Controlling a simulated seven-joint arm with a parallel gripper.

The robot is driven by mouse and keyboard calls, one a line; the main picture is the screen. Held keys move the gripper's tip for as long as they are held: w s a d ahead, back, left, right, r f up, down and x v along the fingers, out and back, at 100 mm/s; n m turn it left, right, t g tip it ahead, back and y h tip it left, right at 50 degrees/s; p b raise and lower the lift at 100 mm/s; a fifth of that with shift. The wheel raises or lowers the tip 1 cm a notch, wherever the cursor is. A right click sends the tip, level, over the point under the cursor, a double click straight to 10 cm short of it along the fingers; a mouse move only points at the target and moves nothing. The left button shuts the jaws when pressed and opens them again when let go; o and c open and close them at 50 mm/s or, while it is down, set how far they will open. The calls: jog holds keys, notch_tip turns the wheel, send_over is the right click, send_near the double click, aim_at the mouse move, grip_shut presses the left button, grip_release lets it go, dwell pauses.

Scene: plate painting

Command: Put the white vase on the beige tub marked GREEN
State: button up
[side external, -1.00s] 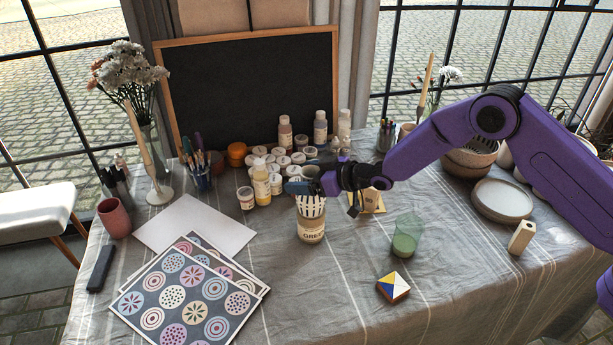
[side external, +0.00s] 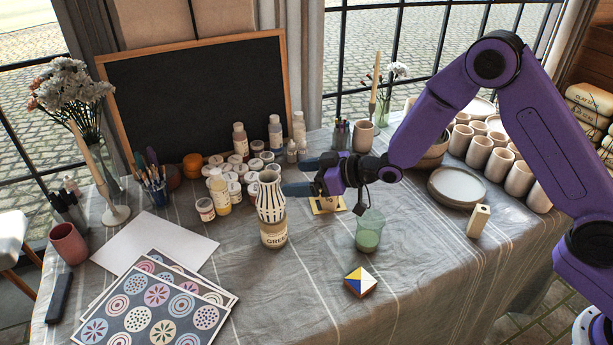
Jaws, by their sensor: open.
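The white vase (side external: 270,197) has dark vertical stripes. It stands upright on top of the beige tub (side external: 274,235), whose label reads GREEN in part. My gripper (side external: 287,177) is open to the right of the vase, near its upper part. Its blue fingers point left toward the vase. The near finger comes close to the vase's right side, and I cannot tell whether it touches. Nothing shows held between the fingers.
A green glass (side external: 369,232) and a colored block (side external: 360,282) stand right of the tub. Several paint jars and bottles (side external: 218,190) crowd behind it on the left. Patterned sheets (side external: 150,310) lie at front left. The cloth in front of the tub is clear.

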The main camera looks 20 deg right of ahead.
jog(key=shift+s+d+r, duration=0.2)
jog(key=shift+s+d, duration=0.15)
jog(key=shift+s, duration=0.05)
jog(key=s+d+r+n+g+h, duration=0.1)
jog(key=s+d+r+g+h, duration=0.1)
jog(key=s+d, duration=0.5)
jog(key=s+d+r+n+g+h, duration=0.1)
jog(key=s+d+r+g+h, duration=0.2)
jog(key=s+d, duration=0.5)
jog(key=s+d+r+n+g+h, duration=0.1)
jog(key=s+d+r+g+h, duration=0.2)
jog(key=s, duration=2.2)
jog(key=d+g+h, duration=0.1)
jog(key=d, duration=0.3)
jog(key=shift+s+d+n, duration=0.15)
jog(key=shift+d+n, duration=0.05)
jog(key=shift+n, duration=0.1)
